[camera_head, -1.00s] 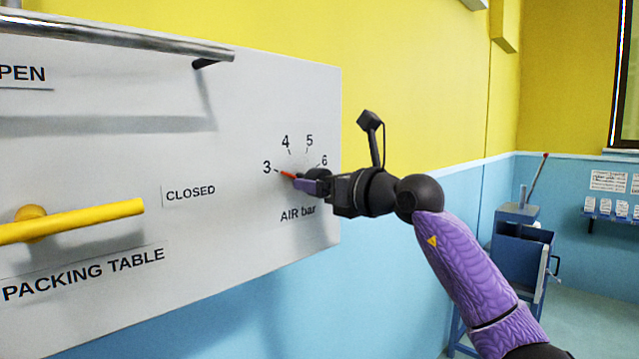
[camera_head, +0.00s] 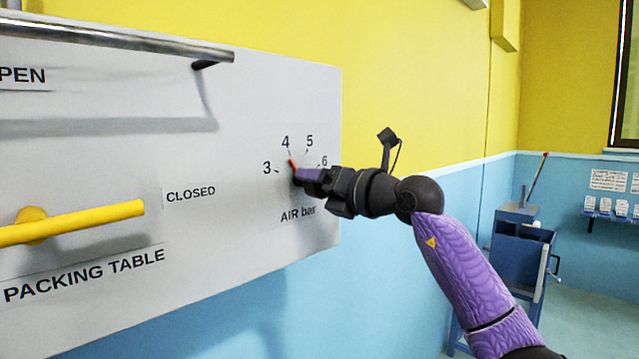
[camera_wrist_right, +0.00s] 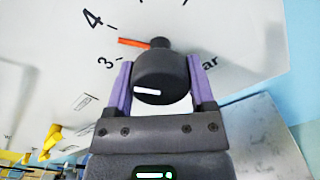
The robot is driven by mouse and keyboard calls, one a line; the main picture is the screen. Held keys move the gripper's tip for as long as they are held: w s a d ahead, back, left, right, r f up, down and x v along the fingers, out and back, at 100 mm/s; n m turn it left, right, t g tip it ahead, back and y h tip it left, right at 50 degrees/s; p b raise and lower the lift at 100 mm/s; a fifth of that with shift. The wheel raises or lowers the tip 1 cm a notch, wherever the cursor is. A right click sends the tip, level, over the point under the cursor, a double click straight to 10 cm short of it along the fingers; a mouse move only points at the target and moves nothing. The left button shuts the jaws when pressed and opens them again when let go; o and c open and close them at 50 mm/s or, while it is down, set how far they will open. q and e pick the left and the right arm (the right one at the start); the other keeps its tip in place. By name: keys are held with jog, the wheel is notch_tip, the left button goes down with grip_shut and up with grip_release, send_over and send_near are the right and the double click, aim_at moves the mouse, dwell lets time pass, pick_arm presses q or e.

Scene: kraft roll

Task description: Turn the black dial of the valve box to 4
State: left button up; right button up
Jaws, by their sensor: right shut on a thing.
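The valve box (camera_head: 110,200) is a light grey panel on the left in the head view. Its black dial (camera_wrist_right: 162,75) sits between the two purple fingers of my right gripper (camera_wrist_right: 160,85) in the wrist view, and the gripper is shut on it. In the head view my right gripper (camera_head: 308,175) mostly hides the dial. The dial's red pointer (camera_head: 292,166) points up and slightly left, at about the 4 mark (camera_head: 285,142). The pointer also shows in the wrist view (camera_wrist_right: 130,42). My left gripper is not in view.
A yellow lever (camera_head: 85,221) sticks out on the panel's left, beside the CLOSED label. A metal bar (camera_head: 120,38) runs along the panel's top. A blue stand (camera_head: 520,250) is at the back right. Open room lies right of the panel.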

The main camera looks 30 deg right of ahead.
jog(key=shift+m, duration=0.9)
jog(key=o, duration=1.2)
jog(key=b+v, duration=0.5)
jog(key=v, duration=0.5)
jog(key=shift+w, duration=0.1)
